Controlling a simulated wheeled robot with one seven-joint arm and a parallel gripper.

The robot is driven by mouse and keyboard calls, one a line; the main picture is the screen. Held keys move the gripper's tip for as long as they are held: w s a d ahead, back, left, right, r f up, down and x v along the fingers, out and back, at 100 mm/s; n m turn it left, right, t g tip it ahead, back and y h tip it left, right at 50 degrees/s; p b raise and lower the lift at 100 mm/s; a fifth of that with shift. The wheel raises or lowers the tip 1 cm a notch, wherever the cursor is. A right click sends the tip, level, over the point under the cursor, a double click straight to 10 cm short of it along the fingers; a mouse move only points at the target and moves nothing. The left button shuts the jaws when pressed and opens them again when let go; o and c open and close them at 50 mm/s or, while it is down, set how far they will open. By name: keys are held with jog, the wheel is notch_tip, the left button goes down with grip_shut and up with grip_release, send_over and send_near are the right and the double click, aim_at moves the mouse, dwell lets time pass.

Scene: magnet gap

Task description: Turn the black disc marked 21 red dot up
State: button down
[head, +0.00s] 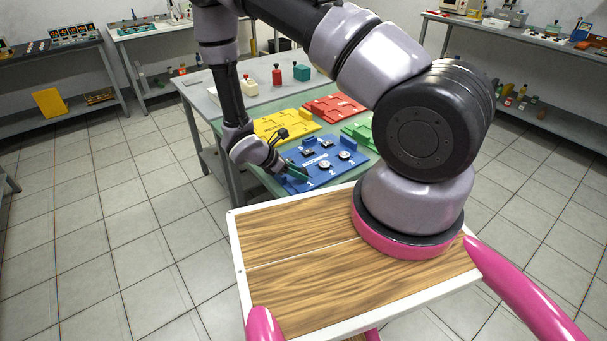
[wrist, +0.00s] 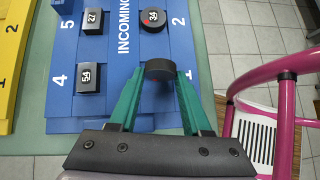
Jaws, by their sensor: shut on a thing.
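My gripper (wrist: 160,80) has green fingers, shut on a black disc (wrist: 160,70) between their tips in the wrist view. I see no readable number or red dot on this disc, so I cannot tell that it is the one marked 21. It is over the near end of the blue board (wrist: 105,62). In the head view my gripper (head: 292,174) is at the board's left front, near the label 1, and the held disc cannot be made out. A round black disc marked 34 (wrist: 152,18), with a red dot, sits beyond it at label 2.
Black square pieces marked 27 (wrist: 94,20) and 54 (wrist: 91,78) sit on the blue board beside labels 5 and 4. Yellow (head: 285,125), red (head: 333,107) and green boards lie on the same table. A pink-framed cart (wrist: 285,110) stands close at right in the wrist view.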

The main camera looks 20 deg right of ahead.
jog(key=shift+r, duration=2.3)
jog(key=w+d+r+n+t+y, duration=0.2)
jog(key=w+r+n+t, duration=0.4)
jog(key=w+r, duration=0.8)
jog(key=w+d+r+n+y, duration=0.1)
jog(key=d+r+n+y, duration=0.1)
jog(key=r, duration=0.6)
jog(key=w+d+r+n+y, duration=0.1)
jog(key=d+r+n+y, duration=0.1)
jog(key=r+n, duration=0.2)
notch_tip(320, 180, up, 4)
jog(key=shift+w+d+f+t, duration=0.15)
jog(key=shift+d+t, duration=0.05)
jog(key=shift+t, duration=0.2)
